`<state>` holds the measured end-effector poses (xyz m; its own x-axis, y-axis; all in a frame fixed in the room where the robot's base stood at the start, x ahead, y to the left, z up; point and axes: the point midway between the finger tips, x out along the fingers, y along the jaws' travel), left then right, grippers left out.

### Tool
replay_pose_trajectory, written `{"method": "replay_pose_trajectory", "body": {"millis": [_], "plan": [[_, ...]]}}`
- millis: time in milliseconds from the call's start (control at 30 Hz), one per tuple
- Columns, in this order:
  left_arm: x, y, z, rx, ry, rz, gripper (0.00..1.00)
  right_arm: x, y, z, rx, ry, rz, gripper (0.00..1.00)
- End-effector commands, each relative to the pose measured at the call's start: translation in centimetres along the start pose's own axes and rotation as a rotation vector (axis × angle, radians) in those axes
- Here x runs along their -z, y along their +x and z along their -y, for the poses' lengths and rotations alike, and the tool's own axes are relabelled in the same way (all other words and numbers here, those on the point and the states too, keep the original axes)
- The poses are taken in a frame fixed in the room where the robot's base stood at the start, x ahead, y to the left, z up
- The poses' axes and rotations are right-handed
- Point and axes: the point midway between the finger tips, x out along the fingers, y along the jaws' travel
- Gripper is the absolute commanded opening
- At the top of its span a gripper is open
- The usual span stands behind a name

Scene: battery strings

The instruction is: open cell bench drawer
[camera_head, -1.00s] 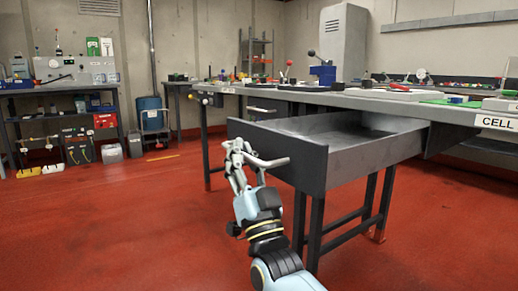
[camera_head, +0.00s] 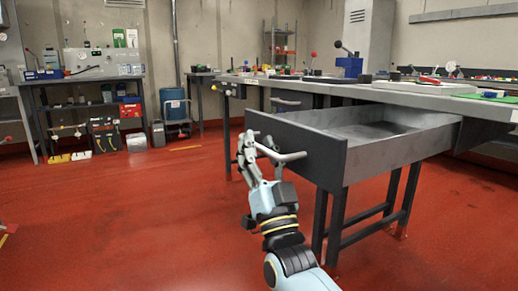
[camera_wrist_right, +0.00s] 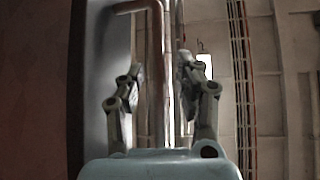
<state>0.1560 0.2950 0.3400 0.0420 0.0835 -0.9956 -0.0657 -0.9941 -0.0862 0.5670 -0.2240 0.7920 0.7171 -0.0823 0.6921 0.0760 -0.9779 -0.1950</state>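The bench drawer (camera_head: 327,168) is grey and stands pulled well out of the bench, its tray empty. Its bar handle (camera_head: 292,157) sticks out from the front panel. My right gripper (camera_head: 250,148) is at the far part of the handle. In the right wrist view, the handle bar (camera_wrist_right: 156,75) runs between the two fingers (camera_wrist_right: 160,75), which stand apart with a small gap on each side, so the gripper looks open around the bar. My left gripper is in neither view.
The long bench (camera_head: 430,99) carries a blue vise (camera_head: 349,67) and several small parts. Its legs stand under and behind the drawer. A shelf unit (camera_head: 85,80) and a blue barrel (camera_head: 174,103) stand at the back left. The red floor (camera_head: 130,215) at left is clear.

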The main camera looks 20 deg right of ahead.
Motion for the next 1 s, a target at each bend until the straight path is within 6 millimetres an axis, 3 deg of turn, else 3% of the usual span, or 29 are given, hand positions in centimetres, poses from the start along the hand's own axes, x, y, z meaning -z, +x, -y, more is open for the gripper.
{"method": "replay_pose_trajectory", "body": {"millis": [167, 267, 700, 1000], "plan": [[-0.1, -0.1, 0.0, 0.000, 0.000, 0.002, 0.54, 0.0, -0.3, 0.0, 0.000, 0.000, 0.000, 0.34], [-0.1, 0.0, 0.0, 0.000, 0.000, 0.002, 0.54, -0.1, -1.5, 0.0, -0.001, 0.000, 0.003, 0.34], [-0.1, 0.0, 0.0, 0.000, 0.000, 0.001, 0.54, -0.1, -10.4, 0.0, -0.001, 0.000, 0.002, 0.34], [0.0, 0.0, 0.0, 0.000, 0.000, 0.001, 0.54, 0.0, -12.1, 0.0, 0.000, 0.000, 0.000, 0.34]]}}
